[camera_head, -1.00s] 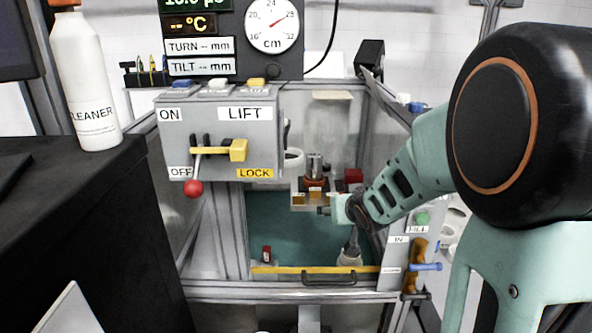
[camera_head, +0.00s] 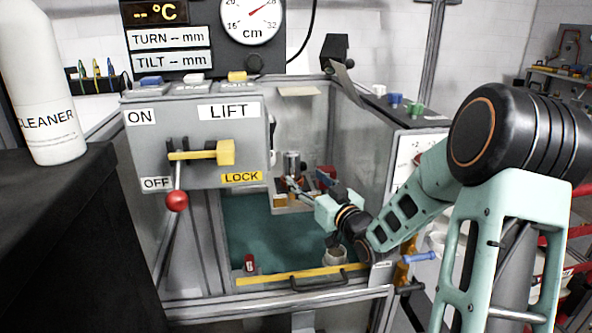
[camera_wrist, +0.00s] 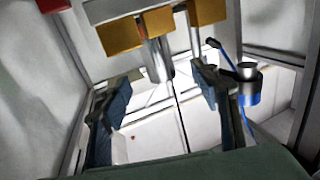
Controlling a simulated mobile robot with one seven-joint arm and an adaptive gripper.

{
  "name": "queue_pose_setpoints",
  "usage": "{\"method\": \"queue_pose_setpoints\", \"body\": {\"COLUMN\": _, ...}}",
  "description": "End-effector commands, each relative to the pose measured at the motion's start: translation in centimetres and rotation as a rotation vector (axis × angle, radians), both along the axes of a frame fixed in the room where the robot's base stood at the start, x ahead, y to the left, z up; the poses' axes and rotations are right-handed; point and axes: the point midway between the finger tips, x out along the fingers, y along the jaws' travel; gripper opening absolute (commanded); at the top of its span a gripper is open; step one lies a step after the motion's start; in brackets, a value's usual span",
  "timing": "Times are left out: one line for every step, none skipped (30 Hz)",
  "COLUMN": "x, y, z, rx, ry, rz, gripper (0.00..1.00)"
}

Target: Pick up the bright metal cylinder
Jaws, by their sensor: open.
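The bright metal cylinder (camera_wrist: 157,62) hangs upright between the orange jaw blocks (camera_wrist: 157,22) in my wrist view. Its upper end is hidden by the blocks. My gripper (camera_wrist: 166,82) is open, with one dark finger at the left and one at the right of the cylinder in the picture. I cannot tell how far the fingertips are from it in depth. In the head view my gripper (camera_head: 299,187) reaches into the enclosure next to the orange blocks (camera_head: 279,201); the cylinder below them cannot be made out there.
The enclosure has a yellow front sill (camera_head: 262,279) and a grey control box (camera_head: 200,130) with a red-knobbed lever (camera_head: 177,201). A pale cup (camera_head: 335,256) and a small red item (camera_head: 250,264) stand on its green floor. A blue-banded metal piece (camera_wrist: 249,88) is at right.

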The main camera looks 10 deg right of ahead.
Motion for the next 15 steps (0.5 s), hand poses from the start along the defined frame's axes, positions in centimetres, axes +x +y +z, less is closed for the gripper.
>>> {"method": "queue_pose_setpoints", "body": {"x": 0.7, "y": 0.3, "z": -0.1, "rx": 0.002, "ry": -0.003, "rz": 0.003, "gripper": 0.56}}
{"method": "queue_pose_setpoints", "body": {"x": 1.1, "y": 0.5, "z": 0.0, "rx": 0.002, "ry": -0.004, "rz": 0.003, "gripper": 0.56}}
{"method": "queue_pose_setpoints", "body": {"x": 1.8, "y": 0.6, "z": -0.1, "rx": 0.002, "ry": -0.004, "rz": 0.003, "gripper": 0.56}}
{"method": "queue_pose_setpoints", "body": {"x": 2.3, "y": 0.8, "z": -0.1, "rx": 0.003, "ry": -0.002, "rz": 0.003, "gripper": 0.56}}
{"method": "queue_pose_setpoints", "body": {"x": 2.7, "y": 0.9, "z": -0.1, "rx": 0.003, "ry": -0.002, "rz": 0.002, "gripper": 0.56}}
{"method": "queue_pose_setpoints", "body": {"x": 3.3, "y": 1.0, "z": -0.1, "rx": 0.002, "ry": -0.003, "rz": 0.002, "gripper": 0.56}}
{"method": "queue_pose_setpoints", "body": {"x": 3.6, "y": 1.1, "z": -0.1, "rx": 0.001, "ry": -0.001, "rz": 0.002, "gripper": 0.56}}
{"method": "queue_pose_setpoints", "body": {"x": 4.0, "y": 1.2, "z": -0.1, "rx": 0.002, "ry": -0.002, "rz": 0.001, "gripper": 0.56}}
{"method": "queue_pose_setpoints", "body": {"x": 4.3, "y": 1.3, "z": -0.1, "rx": 0.001, "ry": -0.001, "rz": 0.001, "gripper": 0.56}}
{"method": "queue_pose_setpoints", "body": {"x": 4.5, "y": 1.4, "z": -0.1, "rx": 0.001, "ry": -0.001, "rz": 0.001, "gripper": 0.56}}
{"method": "queue_pose_setpoints", "body": {"x": 4.7, "y": 1.4, "z": -0.1, "rx": 0.001, "ry": 0.0, "rz": 0.001, "gripper": 0.56}}
{"method": "queue_pose_setpoints", "body": {"x": 4.9, "y": 1.5, "z": -0.1, "rx": 0.001, "ry": 0.0, "rz": 0.001, "gripper": 0.56}}
{"method": "queue_pose_setpoints", "body": {"x": 5.0, "y": 1.5, "z": -0.1, "rx": 0.001, "ry": 0.0, "rz": 0.001, "gripper": 0.56}}
{"method": "queue_pose_setpoints", "body": {"x": 5.2, "y": 1.6, "z": -0.2, "rx": 0.001, "ry": 0.0, "rz": 0.001, "gripper": 0.56}}
{"method": "queue_pose_setpoints", "body": {"x": 5.6, "y": 1.6, "z": -0.2, "rx": 0.001, "ry": -0.001, "rz": 0.002, "gripper": 0.56}}
